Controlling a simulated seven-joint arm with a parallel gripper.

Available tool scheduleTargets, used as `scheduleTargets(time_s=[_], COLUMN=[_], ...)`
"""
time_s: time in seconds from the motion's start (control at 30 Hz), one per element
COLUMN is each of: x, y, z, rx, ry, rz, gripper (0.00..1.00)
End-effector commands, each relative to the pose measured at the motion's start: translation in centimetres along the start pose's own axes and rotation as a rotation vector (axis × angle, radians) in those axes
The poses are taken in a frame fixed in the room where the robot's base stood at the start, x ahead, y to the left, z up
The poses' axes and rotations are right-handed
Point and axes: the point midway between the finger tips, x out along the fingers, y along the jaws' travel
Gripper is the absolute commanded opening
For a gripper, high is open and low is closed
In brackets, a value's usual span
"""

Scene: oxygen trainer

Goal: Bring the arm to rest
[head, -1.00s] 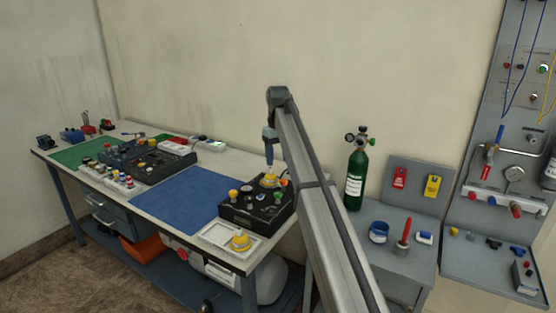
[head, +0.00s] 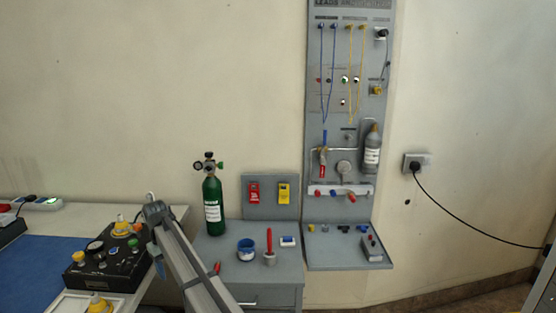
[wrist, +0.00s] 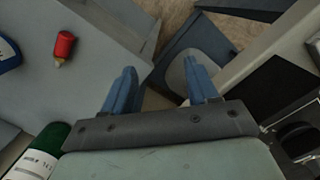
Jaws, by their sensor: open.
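My gripper (wrist: 160,72) shows in the wrist view with its two blue fingers spread apart and nothing between them. Below the fingers are the floor and the gap between the bench and the grey cabinet. In the head view my gripper (head: 156,262) hangs just right of the black control box, partly hidden by my arm. My arm slants from the lower middle up to the left. The black control box (head: 86,270), with its yellow and green knobs, stands at the bench's right end and touches nothing of mine that I can see.
A green gas cylinder (head: 213,200) stands upright on the grey cabinet (head: 250,275), close to my arm. A blue-rimmed tub (head: 246,250) and a red-handled tool (head: 269,243) are beside it. A tall grey panel (head: 318,130) stands at the wall.

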Motion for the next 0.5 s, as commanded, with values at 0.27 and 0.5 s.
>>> scheduleTargets(time_s=[0.27,0.5], x=[12.5,21.9], y=[2.3,4.1], z=[9.2,17.6], rx=[0.152,0.279], ry=[-0.068,-0.127], rz=[0.011,0.014], gripper=[0.58,0.58])
